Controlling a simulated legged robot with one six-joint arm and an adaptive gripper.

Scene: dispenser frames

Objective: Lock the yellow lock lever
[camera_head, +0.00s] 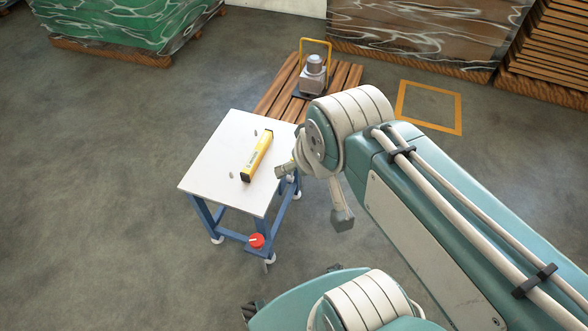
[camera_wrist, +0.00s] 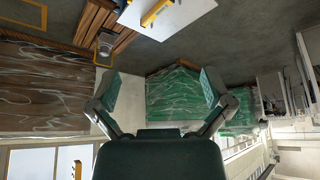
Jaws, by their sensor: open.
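A yellow bar with dark ends and markings (camera_head: 257,157) lies diagonally on the white tabletop. Part of it shows at the top of the wrist view (camera_wrist: 155,12). A yellow hoop-shaped bar (camera_head: 315,42) stands behind a grey device (camera_head: 313,74) on the pallet beyond the table. I cannot tell which yellow part is the lock lever. My gripper (camera_wrist: 162,88) is open, with its two fingers wide apart and nothing between them. In the head view my arm's end is to the right of the table, apart from the yellow bar.
The white-topped table (camera_head: 215,165) has blue legs, small grey pegs on top and a red knob (camera_head: 256,240) low at its front. A wooden pallet (camera_head: 345,78) stands behind it. Wrapped stacks (camera_head: 420,30) line the back. The floor to the left is clear.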

